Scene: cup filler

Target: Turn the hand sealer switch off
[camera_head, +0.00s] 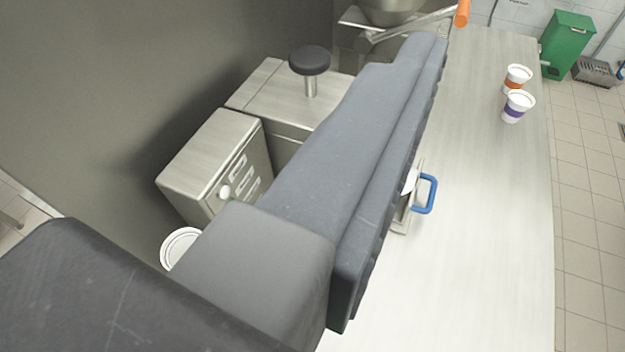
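A metal box (205,150) stands at the left in the head camera view. Its front has a round white knob (225,192) and small switch-like plates (239,167). Behind it is another metal unit (275,95) with a black round knob (310,60) on a post. I cannot tell for sure which part is the hand sealer's switch, nor its position.
The metal worktop (490,220) is largely clear at the right. A blue handle (426,194) shows just beside my gripper. Two cups, one orange-banded (517,79) and one purple-banded (517,107), stand far right. A white round container (180,246) is below the box. An orange-tipped lever (462,13) is at the top.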

